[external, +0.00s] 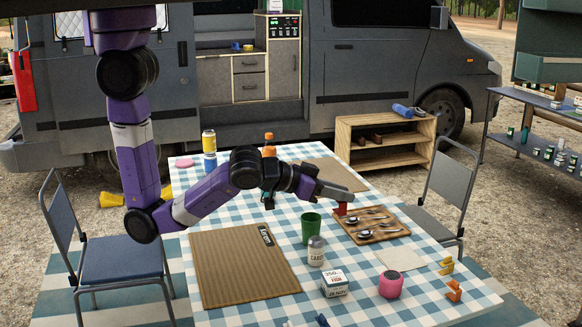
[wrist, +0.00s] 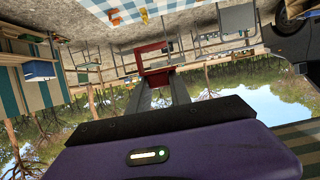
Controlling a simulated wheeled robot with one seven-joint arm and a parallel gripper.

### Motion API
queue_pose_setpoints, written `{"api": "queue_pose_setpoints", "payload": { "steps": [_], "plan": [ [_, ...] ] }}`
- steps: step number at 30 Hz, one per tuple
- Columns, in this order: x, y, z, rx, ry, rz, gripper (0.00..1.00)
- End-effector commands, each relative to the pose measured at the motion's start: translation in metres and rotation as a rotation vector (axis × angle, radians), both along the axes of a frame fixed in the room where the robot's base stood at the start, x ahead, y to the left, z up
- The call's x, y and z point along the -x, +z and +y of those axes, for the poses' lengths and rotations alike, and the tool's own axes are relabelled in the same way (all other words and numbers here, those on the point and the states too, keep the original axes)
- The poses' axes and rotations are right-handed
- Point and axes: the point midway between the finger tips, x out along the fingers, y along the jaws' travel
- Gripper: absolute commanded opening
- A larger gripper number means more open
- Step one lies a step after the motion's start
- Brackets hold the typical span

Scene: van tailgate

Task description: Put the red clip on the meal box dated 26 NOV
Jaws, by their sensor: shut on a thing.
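My gripper (external: 335,200) is shut on the red clip (external: 341,209), holding it above the table near the cutlery board. In the wrist view the red clip (wrist: 153,58) sits between the tips of my two fingers (wrist: 163,90). A small white and blue meal box (external: 334,285) stands upright on the checked cloth at the front, below and left of the clip in the external view. Its small label seems to read 26 NOV. The clip is well apart from the box.
A green cup (external: 310,228), a grey-white jar (external: 316,251) and a pink jar (external: 390,284) stand close around the box. A wooden board (external: 385,233) with spoons lies under my gripper. Yellow (external: 446,266) and orange (external: 454,291) clips sit at right. A brown mat (external: 240,270) lies left.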

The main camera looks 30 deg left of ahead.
Motion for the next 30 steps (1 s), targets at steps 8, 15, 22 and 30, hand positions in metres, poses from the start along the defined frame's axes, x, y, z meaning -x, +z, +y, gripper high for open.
{"api": "queue_pose_setpoints", "payload": {
  "steps": [8,15,22,30],
  "plan": [
    [0.001,-0.068,0.001,-0.009,-0.003,0.001,0.00],
    [0.001,-0.125,0.000,-0.007,-0.004,0.000,0.00],
    [0.000,-0.153,0.000,-0.002,-0.002,0.000,0.00],
    [0.000,-0.183,0.000,-0.005,-0.002,0.000,0.00]
  ]
}}
